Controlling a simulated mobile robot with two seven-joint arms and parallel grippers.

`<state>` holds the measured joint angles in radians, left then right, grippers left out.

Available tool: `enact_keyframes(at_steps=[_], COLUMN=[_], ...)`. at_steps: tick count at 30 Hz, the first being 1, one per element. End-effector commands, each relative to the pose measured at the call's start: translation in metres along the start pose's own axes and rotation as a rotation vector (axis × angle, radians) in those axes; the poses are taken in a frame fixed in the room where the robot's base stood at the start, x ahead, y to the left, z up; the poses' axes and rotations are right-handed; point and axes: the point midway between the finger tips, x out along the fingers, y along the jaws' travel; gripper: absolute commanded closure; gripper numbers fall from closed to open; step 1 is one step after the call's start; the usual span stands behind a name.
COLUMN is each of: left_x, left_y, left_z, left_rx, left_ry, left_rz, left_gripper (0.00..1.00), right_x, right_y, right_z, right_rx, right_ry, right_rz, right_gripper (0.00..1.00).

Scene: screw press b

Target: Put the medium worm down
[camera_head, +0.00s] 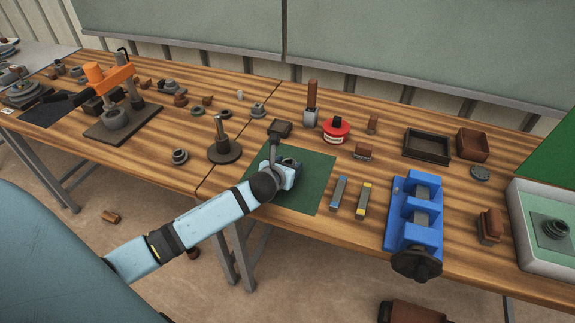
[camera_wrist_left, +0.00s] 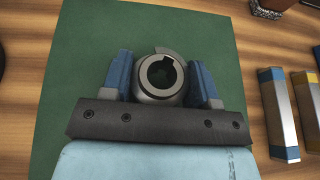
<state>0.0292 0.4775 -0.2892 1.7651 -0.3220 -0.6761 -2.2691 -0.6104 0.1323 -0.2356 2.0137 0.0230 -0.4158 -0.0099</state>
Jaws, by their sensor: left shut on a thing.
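My left gripper (camera_wrist_left: 161,88) is shut on the medium worm (camera_wrist_left: 161,72), a grey metal ring-like part with a round bore and a keyway notch. Its blue fingers grip it from both sides. In the wrist view the worm is over the green mat (camera_wrist_left: 70,60); whether it touches the mat I cannot tell. In the head view the left arm reaches in from the left to the green mat (camera_head: 318,185), and the worm (camera_head: 290,162) is partly hidden by the gripper. My right gripper is not in view.
Right of the mat lie a blue-ended block (camera_head: 339,191) and a yellow-ended block (camera_head: 363,199), then a blue vise (camera_head: 415,215). A round-based post stand (camera_head: 224,150) is left of the mat. A red round tin (camera_head: 336,132) stands behind. Most of the mat is clear.

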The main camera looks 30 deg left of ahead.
Motion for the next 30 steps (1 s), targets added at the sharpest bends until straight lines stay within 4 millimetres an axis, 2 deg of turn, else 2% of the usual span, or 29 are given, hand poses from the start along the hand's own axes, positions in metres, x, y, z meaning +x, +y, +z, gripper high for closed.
enact_keyframes(at_steps=[12, 13, 15, 16, 26, 29, 30], left_x=[0.004, 0.004, 0.004, 0.004, 0.002, -0.004, -0.012], left_y=[0.0, 0.0, 0.0, 0.0, 0.0, 0.0, 0.0], left_z=[-0.009, -0.01, -0.01, -0.01, -0.008, 0.001, 0.0], left_rx=[0.0, 0.0, 0.0, 0.0, 0.0, -0.001, 0.003], left_ry=[0.0, 0.002, 0.002, 0.002, 0.004, 0.003, 0.004], left_rz=[0.0, 0.0, 0.0, 0.0, 0.0, 0.0, 0.0], left_gripper=[0.8, 0.39, 0.23, 0.2, 0.2, 0.2, 0.2], right_x=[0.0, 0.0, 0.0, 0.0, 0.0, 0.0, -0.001], right_y=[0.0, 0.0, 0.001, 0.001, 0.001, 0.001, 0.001], right_z=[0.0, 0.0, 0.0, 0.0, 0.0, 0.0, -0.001], right_rx=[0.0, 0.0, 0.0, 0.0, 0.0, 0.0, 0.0], right_ry=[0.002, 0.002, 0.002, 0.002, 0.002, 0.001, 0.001], right_rz=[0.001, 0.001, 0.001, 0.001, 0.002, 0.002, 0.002], right_gripper=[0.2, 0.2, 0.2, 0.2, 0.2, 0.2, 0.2])
